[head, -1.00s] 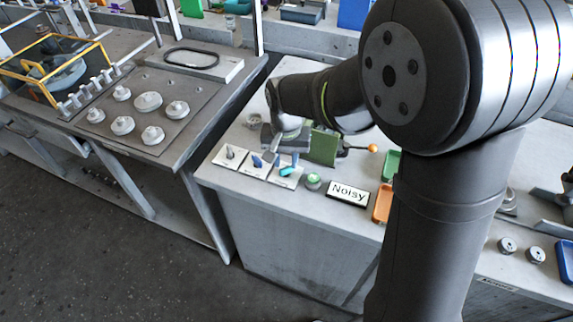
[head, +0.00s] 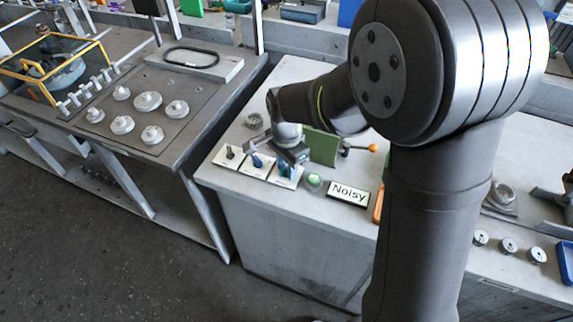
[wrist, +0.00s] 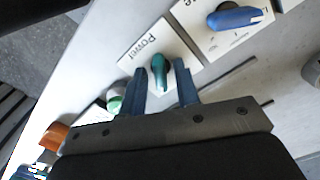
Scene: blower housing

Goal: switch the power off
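The power switch is a teal knob (wrist: 160,67) on a white plate marked "Power" (wrist: 142,49) in the wrist view. My gripper (wrist: 161,68) has two blue fingers, open, one on each side of the teal knob with a gap showing on both sides. The knob points roughly along the fingers. In the head view, my gripper (head: 289,163) is over the rightmost of the three white plates and covers most of the knob. I cannot tell its exact height above the plate.
A blue knob (wrist: 235,17) on the neighbouring plate is close by. A green lamp (head: 314,180) and a "Noisy" sign (head: 348,194) stand right of the plates. A green block (head: 321,147) and an orange-tipped lever (head: 372,148) are behind. The bench front is clear.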

